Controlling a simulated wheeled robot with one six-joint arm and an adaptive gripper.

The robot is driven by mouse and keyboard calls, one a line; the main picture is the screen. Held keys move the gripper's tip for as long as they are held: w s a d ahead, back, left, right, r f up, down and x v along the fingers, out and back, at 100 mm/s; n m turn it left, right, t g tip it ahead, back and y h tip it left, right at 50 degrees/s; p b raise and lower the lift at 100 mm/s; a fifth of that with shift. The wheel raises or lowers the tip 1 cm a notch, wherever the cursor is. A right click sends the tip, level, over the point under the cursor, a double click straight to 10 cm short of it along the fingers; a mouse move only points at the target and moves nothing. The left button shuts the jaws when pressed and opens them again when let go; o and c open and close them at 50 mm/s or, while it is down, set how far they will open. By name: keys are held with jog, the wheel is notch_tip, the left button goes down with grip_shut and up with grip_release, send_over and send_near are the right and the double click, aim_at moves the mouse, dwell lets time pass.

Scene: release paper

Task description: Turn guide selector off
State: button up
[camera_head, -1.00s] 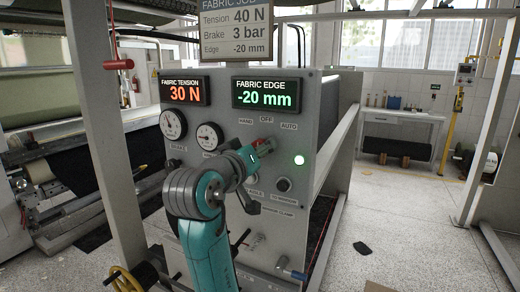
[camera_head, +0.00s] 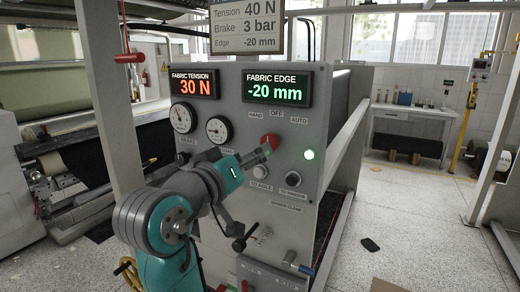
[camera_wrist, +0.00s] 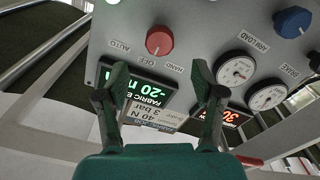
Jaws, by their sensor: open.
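The guide selector is a red round knob (camera_head: 270,141) on the grey control panel (camera_head: 326,115), below the labels HAND, OFF and AUTO. In the wrist view the knob (camera_wrist: 159,40) appears upside down, beyond my fingertips and roughly centred between them. I cannot tell surely which label it points to. My gripper (camera_head: 262,152) is at the panel face close to the knob, which it partly covers in the head view. In the wrist view my gripper (camera_wrist: 160,74) is open, its two dark fingers wide apart with nothing between them.
Displays read 30 N (camera_head: 194,85) and -20 mm (camera_head: 277,88). Two gauges (camera_head: 182,118) sit left, and a black push button (camera_head: 293,178) lower right. A blue knob (camera_wrist: 292,22) shows in the wrist view. A slanted rail (camera_head: 345,150) runs along the panel's right side.

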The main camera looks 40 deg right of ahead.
jog(key=shift+v, duration=1.3)
